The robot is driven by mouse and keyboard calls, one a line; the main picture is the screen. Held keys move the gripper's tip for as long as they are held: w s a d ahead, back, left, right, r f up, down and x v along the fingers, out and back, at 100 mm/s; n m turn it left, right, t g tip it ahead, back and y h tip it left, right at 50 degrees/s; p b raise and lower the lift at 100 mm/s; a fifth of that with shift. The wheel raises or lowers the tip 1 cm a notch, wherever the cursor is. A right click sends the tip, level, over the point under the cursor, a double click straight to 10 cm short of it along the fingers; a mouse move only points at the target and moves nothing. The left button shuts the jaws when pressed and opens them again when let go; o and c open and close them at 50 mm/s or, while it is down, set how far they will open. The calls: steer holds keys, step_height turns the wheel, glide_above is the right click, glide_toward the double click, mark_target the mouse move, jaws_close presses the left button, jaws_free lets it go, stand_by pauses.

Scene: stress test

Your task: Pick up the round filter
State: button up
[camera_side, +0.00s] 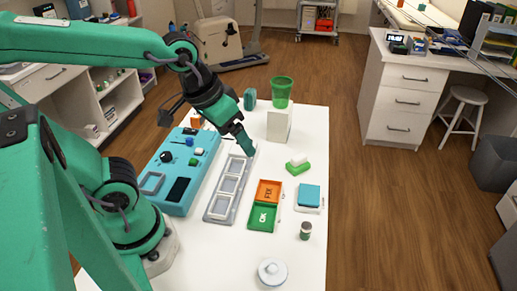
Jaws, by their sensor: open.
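A round white disc with a small raised centre (272,272) lies at the table's near edge; it looks like the round filter, though its detail is too small to be sure. My gripper (248,149) points down over the far end of a grey tray (212,213) with white square frames. It is open, and I see nothing held in it. It is far from the white disc, toward the back of the table.
A blue panel (178,209) lies left of the tray. Orange and green bins (265,229), a small jar (305,231), a blue pad (309,195) and a green-and-white block (298,165) stand to the right. A green cup (282,90) tops a white block (279,124) behind.

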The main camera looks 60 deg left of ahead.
steer(key=w+d+f+n+g, duration=0.1)
steer(key=d+f+n+g, duration=0.15)
steer(key=d+f, duration=0.6)
steer(key=n+g, duration=0.1)
steer(key=g, duration=0.1)
glide_above(274, 266)
steer(key=f, duration=0.5)
steer(key=shift+w+a+f, duration=0.15)
steer(key=shift+a, duration=0.25)
steer(key=shift+s+d+f+y, duration=0.25)
steer(key=shift+d+f+y, duration=0.05)
steer(key=shift+d+f, duration=0.05)
steer(key=shift+f, duration=1.3)
steer(key=shift+f, duration=0.2)
steer(key=shift+w+f, duration=0.15)
steer(key=shift+f, duration=2.25)
steer(key=c, duration=1.1)
steer(key=shift+o, duration=0.2)
